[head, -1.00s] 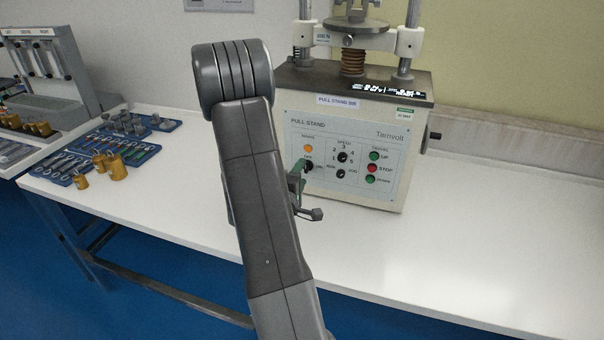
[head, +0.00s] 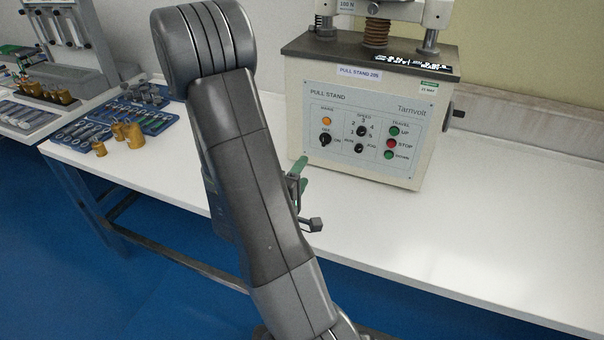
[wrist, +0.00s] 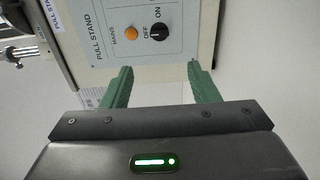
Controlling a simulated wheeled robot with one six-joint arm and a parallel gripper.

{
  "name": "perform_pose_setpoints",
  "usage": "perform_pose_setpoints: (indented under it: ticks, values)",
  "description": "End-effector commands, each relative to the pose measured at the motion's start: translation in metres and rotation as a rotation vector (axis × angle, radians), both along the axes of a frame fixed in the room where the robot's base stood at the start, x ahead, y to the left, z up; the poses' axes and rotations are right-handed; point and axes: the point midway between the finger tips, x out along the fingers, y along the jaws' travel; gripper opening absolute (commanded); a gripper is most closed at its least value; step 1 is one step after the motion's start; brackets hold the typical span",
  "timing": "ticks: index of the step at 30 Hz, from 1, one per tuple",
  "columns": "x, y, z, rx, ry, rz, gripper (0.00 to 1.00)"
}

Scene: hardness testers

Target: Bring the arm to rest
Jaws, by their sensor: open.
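My arm (head: 245,165) rises through the middle of the head view and bends at a ribbed grey joint near the top. My gripper (wrist: 160,78) shows in the wrist view with two green fingers apart and nothing between them. In the head view the gripper is mostly hidden behind my arm, with one green finger and a dark part showing. In the wrist view the pull stand (wrist: 160,35) lies beyond the fingertips, with its orange mains lamp and OFF/ON knob in sight. I cannot tell the exact gap to the panel.
The pull stand (head: 365,125) stands on the white bench (head: 460,230). Blue trays (head: 85,128) with tools and several brass weights (head: 118,132) lie at the left. A grey rack (head: 65,50) stands at the far left. The bench right of the pull stand is clear.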

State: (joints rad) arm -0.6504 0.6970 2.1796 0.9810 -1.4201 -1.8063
Motion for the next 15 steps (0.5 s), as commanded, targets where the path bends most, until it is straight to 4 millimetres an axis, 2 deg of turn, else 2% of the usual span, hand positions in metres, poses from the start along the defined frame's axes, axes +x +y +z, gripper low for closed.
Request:
perform_pose_setpoints:
  ticks: [8,15]
  values:
    - [0.006,-0.002,0.000,0.001,0.000,-0.001,0.55]
    - [0.033,-0.012,0.001,0.002,-0.001,-0.005,0.55]
